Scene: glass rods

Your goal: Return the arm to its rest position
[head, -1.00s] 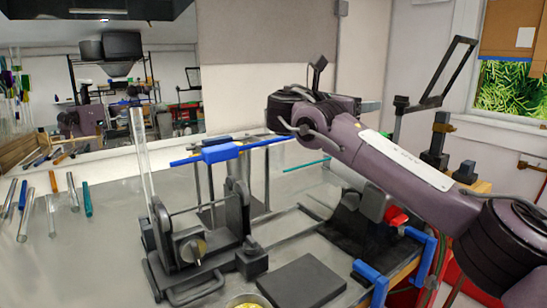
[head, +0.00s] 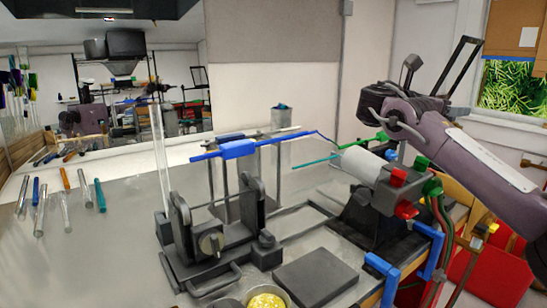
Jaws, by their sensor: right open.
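My right arm comes in from the right edge, raised over the right end of the bench. My right gripper (head: 455,107) is mostly hidden behind its own wrist and forearm. Only a grey finger part shows to the right of the wrist; it is open, touches nothing visible and holds nothing that I can see. My left arm and gripper are not in view. Several glass rods (head: 66,212), clear and coloured, lie on the grey bench (head: 110,250) at the left.
A clear glass tube (head: 160,150) stands upright by a dark clamp stand (head: 183,235). A blue hand torch (head: 238,149) rests on a rack. Below the arm is a white burner (head: 362,165) with red knobs and hoses. A dark flat block (head: 315,277) and yellow-filled bowl (head: 267,299) are in front.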

